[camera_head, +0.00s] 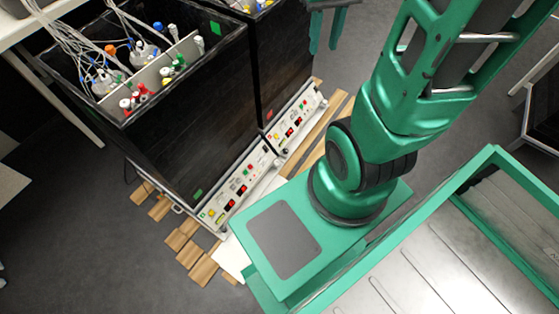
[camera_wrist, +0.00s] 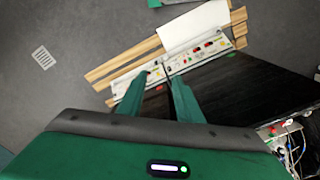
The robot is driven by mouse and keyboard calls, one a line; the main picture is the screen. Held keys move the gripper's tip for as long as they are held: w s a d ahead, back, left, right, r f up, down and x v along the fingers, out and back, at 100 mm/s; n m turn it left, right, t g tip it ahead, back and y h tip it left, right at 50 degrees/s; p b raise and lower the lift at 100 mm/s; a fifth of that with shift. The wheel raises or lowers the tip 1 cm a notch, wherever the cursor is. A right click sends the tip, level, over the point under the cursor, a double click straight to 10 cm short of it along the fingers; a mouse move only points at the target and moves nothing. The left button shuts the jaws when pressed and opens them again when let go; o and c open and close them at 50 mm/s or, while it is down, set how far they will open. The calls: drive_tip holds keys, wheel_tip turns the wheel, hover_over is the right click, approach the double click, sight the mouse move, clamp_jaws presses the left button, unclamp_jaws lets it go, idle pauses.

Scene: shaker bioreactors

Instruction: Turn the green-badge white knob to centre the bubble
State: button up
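The nearer black shaker box carries a green badge (camera_head: 197,192) low on its front, above a white control panel (camera_head: 235,190) with small red displays and coloured buttons. The green badge also shows in the wrist view (camera_wrist: 231,54). The white knob and the bubble are too small to make out for certain. My gripper (camera_head: 328,28) is at the top of the head view, up beyond the far box. In the wrist view its two fingers (camera_wrist: 158,76) are apart with nothing between them, seen above the panels. It is not touching any knob.
The farther black box (camera_head: 284,50) has a red badge (camera_head: 269,115) and its own panel (camera_head: 297,118). Wooden slats (camera_head: 185,240) and a white sheet (camera_wrist: 195,25) lie under and in front of the boxes. Bottles and tubes fill the nearer box's top. Grey floor (camera_head: 80,220) is clear at left.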

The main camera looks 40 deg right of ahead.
drive_tip(key=w+d+f+n, duration=0.3)
drive_tip(key=w+d+f, duration=0.1)
drive_tip(key=w+f, duration=0.65)
drive_tip(key=w+d+f+n, duration=0.3)
drive_tip(key=w+d+f, duration=0.1)
drive_tip(key=w+f, duration=0.65)
drive_tip(key=n+t+y, duration=0.2)
drive_tip(key=n+y, duration=0.2)
drive_tip(key=n, duration=0.5)
approach(277, 161)
drive_tip(key=x, duration=0.8)
drive_tip(key=shift+s+a+f, duration=0.1)
